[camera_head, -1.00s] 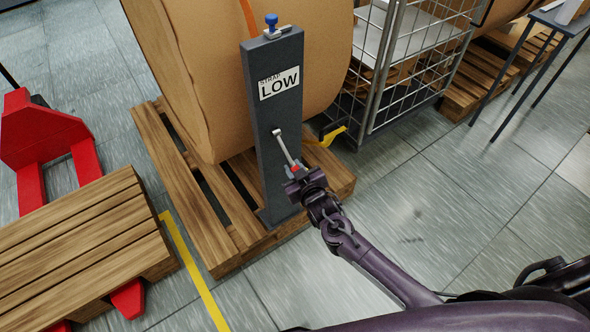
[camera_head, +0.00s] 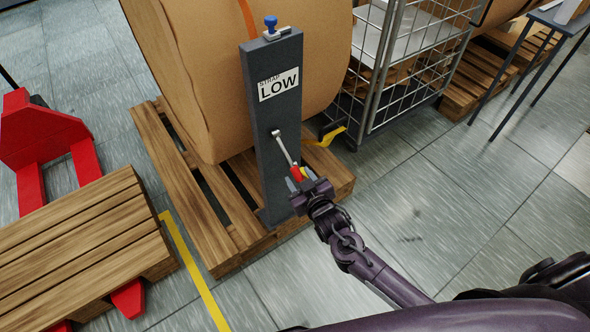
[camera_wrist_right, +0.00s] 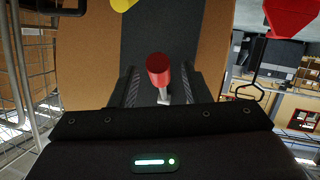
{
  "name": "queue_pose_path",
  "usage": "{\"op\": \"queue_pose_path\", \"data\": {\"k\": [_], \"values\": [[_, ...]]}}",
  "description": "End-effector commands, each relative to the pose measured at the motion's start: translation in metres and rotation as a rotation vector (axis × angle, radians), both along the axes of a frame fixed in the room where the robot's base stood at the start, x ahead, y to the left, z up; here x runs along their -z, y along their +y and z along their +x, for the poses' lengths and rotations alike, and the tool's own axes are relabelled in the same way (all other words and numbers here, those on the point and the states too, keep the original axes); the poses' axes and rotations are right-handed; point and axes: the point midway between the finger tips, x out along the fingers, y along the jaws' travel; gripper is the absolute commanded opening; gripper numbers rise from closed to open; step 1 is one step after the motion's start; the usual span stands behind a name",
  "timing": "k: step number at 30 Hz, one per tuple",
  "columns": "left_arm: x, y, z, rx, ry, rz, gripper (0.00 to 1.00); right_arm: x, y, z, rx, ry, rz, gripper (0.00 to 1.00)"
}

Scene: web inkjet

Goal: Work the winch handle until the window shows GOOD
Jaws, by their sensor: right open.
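A grey winch post (camera_head: 268,155) stands upright against a large brown roll. Its window (camera_head: 279,84) reads LOW under the word STRAP. The silver winch handle (camera_head: 284,147) slants down and right from its pivot on the post to a red grip (camera_head: 296,174). My right gripper (camera_head: 301,178) is at the grip, its jaws apart. In the right wrist view the red grip (camera_wrist_right: 158,69) sits between the two open fingers (camera_wrist_right: 160,88), with gaps visible on both sides. A blue knob (camera_head: 271,21) tops the post. My left gripper is not in view.
The post and the brown roll (camera_head: 190,80) stand on a wooden pallet (camera_head: 218,232). A wire cage cart (camera_head: 418,50) is to the right, and a yellow piece (camera_head: 328,138) lies beside the post. A red pallet jack (camera_head: 38,135) holds another pallet at left.

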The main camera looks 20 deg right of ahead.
Motion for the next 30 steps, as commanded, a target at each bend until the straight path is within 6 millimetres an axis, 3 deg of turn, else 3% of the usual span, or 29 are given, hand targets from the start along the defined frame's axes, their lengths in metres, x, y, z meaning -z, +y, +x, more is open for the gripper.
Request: {"op": "queue_pose_path", "data": {"k": [3, 7, 30], "values": [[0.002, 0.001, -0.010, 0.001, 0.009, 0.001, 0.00, -0.005, -0.002, -0.017, -0.001, 0.001, -0.001, 0.43], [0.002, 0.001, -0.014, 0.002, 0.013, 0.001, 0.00, -0.009, -0.003, -0.026, -0.001, -0.001, -0.001, 0.43], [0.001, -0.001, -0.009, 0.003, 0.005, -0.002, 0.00, -0.009, -0.003, -0.028, 0.000, -0.001, -0.001, 0.43]]}}
